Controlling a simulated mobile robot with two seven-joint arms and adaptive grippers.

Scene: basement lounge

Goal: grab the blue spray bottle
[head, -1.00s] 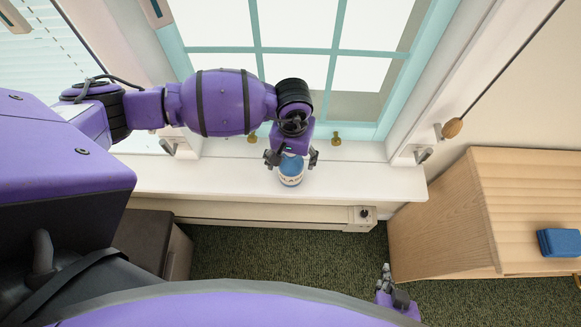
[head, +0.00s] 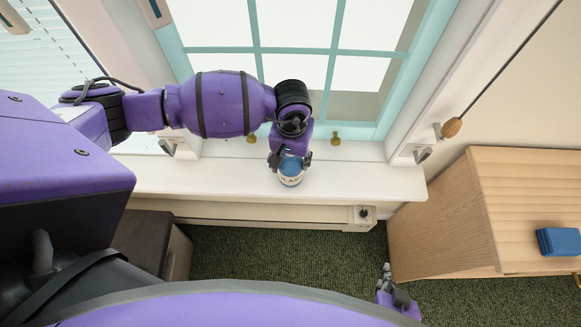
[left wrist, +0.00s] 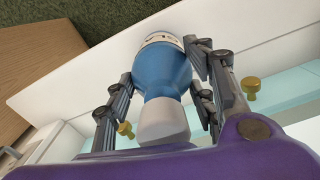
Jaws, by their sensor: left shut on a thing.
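The blue spray bottle (head: 290,171) stands on the white window sill (head: 375,182), with a white label band on its body. My left gripper (head: 291,160) is above it, its fingers shut on the bottle from both sides. In the left wrist view the blue bottle (left wrist: 162,78) with its pale grey top lies between the two fingers of my left gripper (left wrist: 160,75). My right gripper (head: 385,275) shows only in part at the bottom of the head view, low over the carpet and away from the bottle.
The window with its teal frame (head: 255,45) rises right behind the sill. Brass knobs (head: 335,138) stand at the frame's foot. A wooden cabinet (head: 440,215) with a blue box (head: 558,242) on it is at the right. Green carpet (head: 290,255) lies below.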

